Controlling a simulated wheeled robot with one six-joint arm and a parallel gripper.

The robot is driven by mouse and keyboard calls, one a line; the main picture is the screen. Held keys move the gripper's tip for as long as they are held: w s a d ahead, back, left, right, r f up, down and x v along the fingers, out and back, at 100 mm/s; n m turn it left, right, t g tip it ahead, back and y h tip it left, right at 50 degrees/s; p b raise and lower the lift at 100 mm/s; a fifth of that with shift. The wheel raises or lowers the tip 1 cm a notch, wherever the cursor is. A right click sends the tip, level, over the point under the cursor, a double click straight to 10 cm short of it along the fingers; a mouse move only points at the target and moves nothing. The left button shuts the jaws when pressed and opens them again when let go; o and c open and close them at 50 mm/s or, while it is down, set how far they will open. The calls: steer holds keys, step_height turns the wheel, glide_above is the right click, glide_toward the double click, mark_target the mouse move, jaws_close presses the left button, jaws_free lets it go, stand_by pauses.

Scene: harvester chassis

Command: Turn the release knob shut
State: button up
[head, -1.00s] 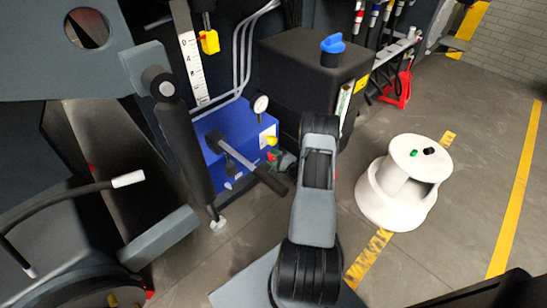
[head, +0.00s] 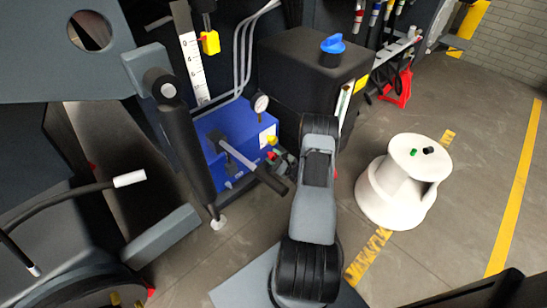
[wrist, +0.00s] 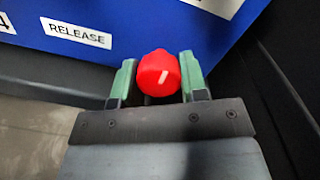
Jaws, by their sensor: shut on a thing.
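The red release knob (wrist: 158,73) is in the middle of the wrist view, in front of the blue panel (wrist: 150,25). In the head view the blue unit (head: 215,160) is left of my arm, and my gripper is small and partly hidden by the arm, so the knob is hard to make out.
A black lever (head: 255,170) sticks out from the blue unit toward my arm. A black cylinder (head: 185,140) stands to its left. A yellow knob (head: 271,140) and a gauge (head: 260,103) are close by.

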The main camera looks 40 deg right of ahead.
stand_by(0.4)
steer(key=o, duration=0.9)
steer(key=s, duration=0.4)
steer(key=s+d+p, duration=0.1)
steer(key=s, duration=0.4)
steer(key=s+d, duration=0.1)
steer(key=s, duration=0.3)
steer(key=shift+s+d+p, duration=0.15)
steer(key=shift+s+p, duration=0.15)
steer(key=shift+p, duration=0.1)
